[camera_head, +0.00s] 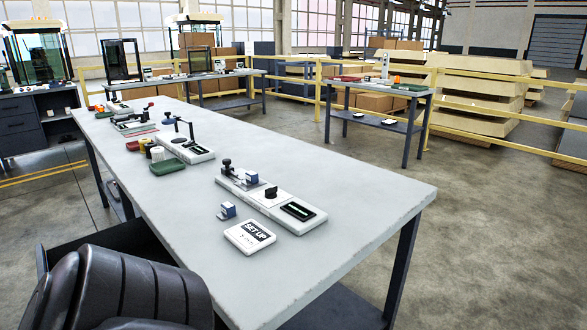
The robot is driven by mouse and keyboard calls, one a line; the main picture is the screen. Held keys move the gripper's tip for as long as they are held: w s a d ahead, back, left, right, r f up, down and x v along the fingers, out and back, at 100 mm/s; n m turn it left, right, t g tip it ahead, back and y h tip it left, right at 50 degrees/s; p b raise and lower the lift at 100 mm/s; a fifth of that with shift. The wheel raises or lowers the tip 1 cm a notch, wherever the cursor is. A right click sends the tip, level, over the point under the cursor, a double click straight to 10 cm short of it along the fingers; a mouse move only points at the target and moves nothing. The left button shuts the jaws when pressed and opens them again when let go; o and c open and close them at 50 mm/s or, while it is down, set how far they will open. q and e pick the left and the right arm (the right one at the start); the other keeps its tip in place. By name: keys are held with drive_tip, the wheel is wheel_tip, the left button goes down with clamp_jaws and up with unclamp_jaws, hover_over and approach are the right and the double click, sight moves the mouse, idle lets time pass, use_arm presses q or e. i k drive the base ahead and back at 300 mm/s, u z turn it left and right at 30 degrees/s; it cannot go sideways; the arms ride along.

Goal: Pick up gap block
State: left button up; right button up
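A small blue-and-white block (227,210) lies on the grey table (330,175), in front of a white fixture board (271,200) and behind a white card reading SET UP (250,236). A similar blue-and-white piece (251,178) sits on the fixture board beside a dark clamp. I cannot tell from their looks which of the two is the gap block. Neither of my grippers is in view, and nothing touches either block.
A dark ribbed rounded form fills the bottom left corner; I cannot tell what it is. A second fixture board (185,148), a green tray (167,167) and small jars stand farther left. The table's right and front parts are bare.

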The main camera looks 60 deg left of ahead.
sight(252, 177)
drive_tip(key=i, duration=2.55)
drive_tip(key=u, duration=4.4)
